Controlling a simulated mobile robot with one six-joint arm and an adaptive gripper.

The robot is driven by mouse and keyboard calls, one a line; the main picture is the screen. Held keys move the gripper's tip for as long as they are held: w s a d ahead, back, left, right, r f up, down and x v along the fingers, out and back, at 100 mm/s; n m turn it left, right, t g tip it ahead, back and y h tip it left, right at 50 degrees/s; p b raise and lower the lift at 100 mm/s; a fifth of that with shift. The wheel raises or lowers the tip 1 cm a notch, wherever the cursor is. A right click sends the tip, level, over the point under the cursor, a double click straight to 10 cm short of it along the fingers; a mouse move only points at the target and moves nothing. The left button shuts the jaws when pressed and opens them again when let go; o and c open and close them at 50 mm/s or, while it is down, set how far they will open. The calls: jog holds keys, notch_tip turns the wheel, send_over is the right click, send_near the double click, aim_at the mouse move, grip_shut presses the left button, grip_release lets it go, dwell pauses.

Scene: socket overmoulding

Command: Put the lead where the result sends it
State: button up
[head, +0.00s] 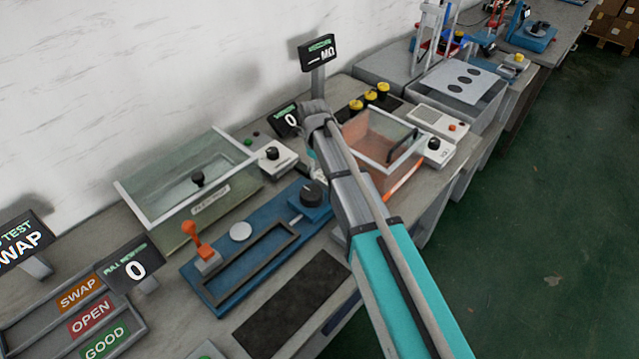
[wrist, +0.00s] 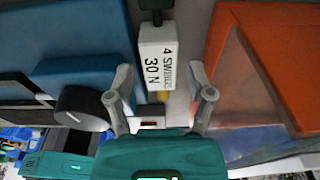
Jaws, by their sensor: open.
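My gripper (wrist: 160,100) is open in the wrist view, its two fingers spread on either side of a white box (wrist: 158,55) marked "4 SWINGS 30 N". A small yellow piece shows below the box between the fingers; I cannot tell what it is. In the head view my arm hides most of the gripper. I cannot make out the lead in either view. The test display (head: 26,243) at far left reads "SWAP". Labelled trays stand below it: orange SWAP (head: 78,294), red OPEN (head: 90,316) and green GOOD (head: 104,341).
A blue fixture (head: 215,290) with an orange lever, a glass-walled tank (head: 160,210) and an orange-floored clear box (head: 415,150) crowd the bench. The pull display (head: 129,264) reads 0. A dark mat (head: 290,305) lies bare at the front. Green floor is open at right.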

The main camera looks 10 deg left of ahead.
jog(key=shift+s+d+f+b, duration=0.1)
jog(key=shift+f+b, duration=0.8)
jog(key=shift+f, duration=0.3)
grip_shut()
jog(key=shift+r, duration=0.15)
notch_tip(320, 180, up, 2)
jog(key=p, duration=0.2)
jog(key=shift+r+p, duration=0.25)
jog(key=shift+p, duration=0.15)
jog(key=s+d+r+p, duration=0.3)
jog(key=s+r+p, duration=0.7)
jog(key=s, duration=0.3)
jog(key=shift+s+r, duration=0.15)
jog(key=shift+s, duration=0.2)
